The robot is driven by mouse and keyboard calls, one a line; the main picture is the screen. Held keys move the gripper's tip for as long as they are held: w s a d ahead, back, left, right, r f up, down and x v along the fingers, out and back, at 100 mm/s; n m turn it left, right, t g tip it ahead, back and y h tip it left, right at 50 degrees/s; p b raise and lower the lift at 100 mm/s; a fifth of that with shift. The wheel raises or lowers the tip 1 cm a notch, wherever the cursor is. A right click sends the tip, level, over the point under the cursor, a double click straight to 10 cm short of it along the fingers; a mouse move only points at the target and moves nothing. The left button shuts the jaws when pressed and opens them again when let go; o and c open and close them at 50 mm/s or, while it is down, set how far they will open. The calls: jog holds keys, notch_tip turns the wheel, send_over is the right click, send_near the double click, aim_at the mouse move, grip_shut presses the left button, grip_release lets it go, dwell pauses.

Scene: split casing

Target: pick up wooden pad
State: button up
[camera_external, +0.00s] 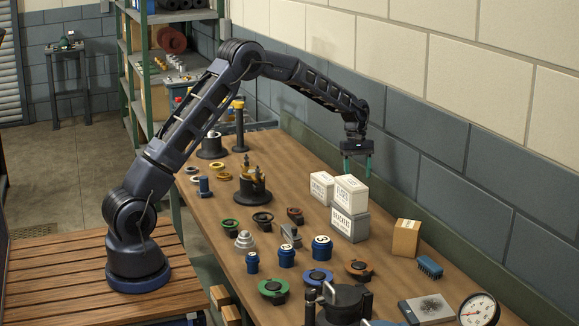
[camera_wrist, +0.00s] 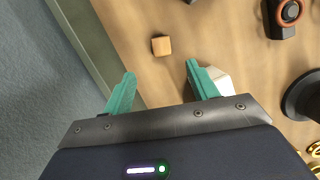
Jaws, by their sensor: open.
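A small tan block, the likely wooden pad (camera_wrist: 162,46), lies on the bench in the wrist view, ahead of my fingers and near the wall side. A tan block (camera_external: 406,238) also stands on the bench in the external view, right of the stacked boxes; it appears to be the same one. My gripper (camera_external: 357,161) hangs above the bench near the wall, just above and behind the white boxes. In the wrist view its two teal fingers (camera_wrist: 157,84) are apart, with nothing between them. The block is clear of the fingers.
White and grey boxes (camera_external: 350,224) are stacked close to my gripper; a white box (camera_wrist: 222,82) shows partly behind the right finger. A blue part (camera_external: 430,266) lies right of the tan block. Several flanges and fittings fill the bench's left and front. The wall (camera_external: 450,165) runs along the right.

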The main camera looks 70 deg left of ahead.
jog(key=x, duration=1)
jog(key=shift+s+f, duration=0.15)
jog(key=shift+f, duration=0.2)
jog(key=c, duration=1.1)
